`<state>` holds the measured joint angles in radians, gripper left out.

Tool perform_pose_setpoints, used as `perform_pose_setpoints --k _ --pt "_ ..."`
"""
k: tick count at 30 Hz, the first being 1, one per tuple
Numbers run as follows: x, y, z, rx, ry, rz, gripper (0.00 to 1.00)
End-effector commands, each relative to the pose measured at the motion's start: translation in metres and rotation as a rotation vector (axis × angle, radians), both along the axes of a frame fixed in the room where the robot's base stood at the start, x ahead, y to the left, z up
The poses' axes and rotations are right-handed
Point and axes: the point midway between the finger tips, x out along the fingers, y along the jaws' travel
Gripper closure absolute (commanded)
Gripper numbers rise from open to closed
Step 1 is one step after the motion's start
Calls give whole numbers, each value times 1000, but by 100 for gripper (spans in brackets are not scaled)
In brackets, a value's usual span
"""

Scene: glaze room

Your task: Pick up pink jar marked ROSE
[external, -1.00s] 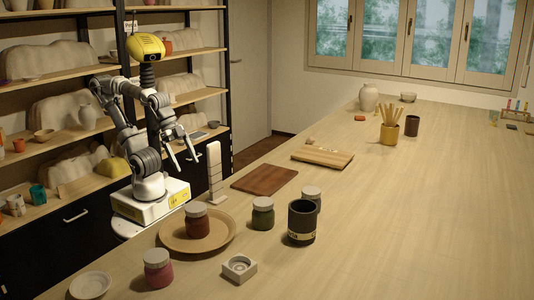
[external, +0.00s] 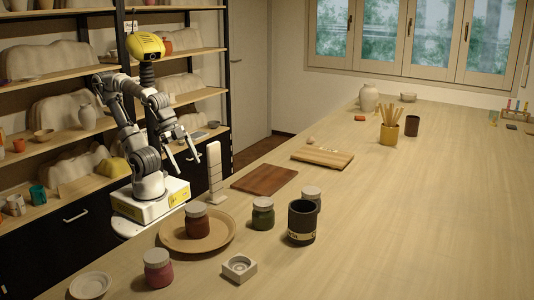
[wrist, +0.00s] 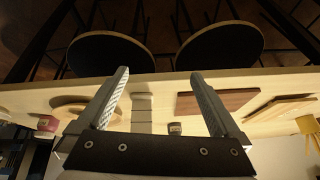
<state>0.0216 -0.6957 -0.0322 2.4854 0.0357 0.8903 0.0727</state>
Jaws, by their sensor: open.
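A pink jar (external: 158,274) with a pale lid stands upright at the near left of the table; its marking is not readable. A dark red jar (external: 197,226) with a pale lid stands on a round tan tray (external: 228,238). A reddish jar (wrist: 47,123) shows at the left of the wrist view; I cannot tell which of the two it is. My gripper (external: 188,158) is open and empty, raised at the far left side of the table, well away from the pink jar. Its two spread fingers also show in the wrist view (wrist: 160,74).
A green jar (external: 263,217), another jar (external: 312,193) and a black cup (external: 301,222) stand right of the tray. A white block (external: 239,268) and a small dish (external: 90,285) flank the pink jar.

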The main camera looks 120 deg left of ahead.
Motion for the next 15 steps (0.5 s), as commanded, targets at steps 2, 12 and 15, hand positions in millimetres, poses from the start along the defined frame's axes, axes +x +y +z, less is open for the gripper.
perform_pose_setpoints --k 2,12,15 --pt "11 -10 4 99 44 -147 0" --pt "58 -88 -9 584 219 -1061 0" --pt "70 -117 -15 728 248 -1346 0"
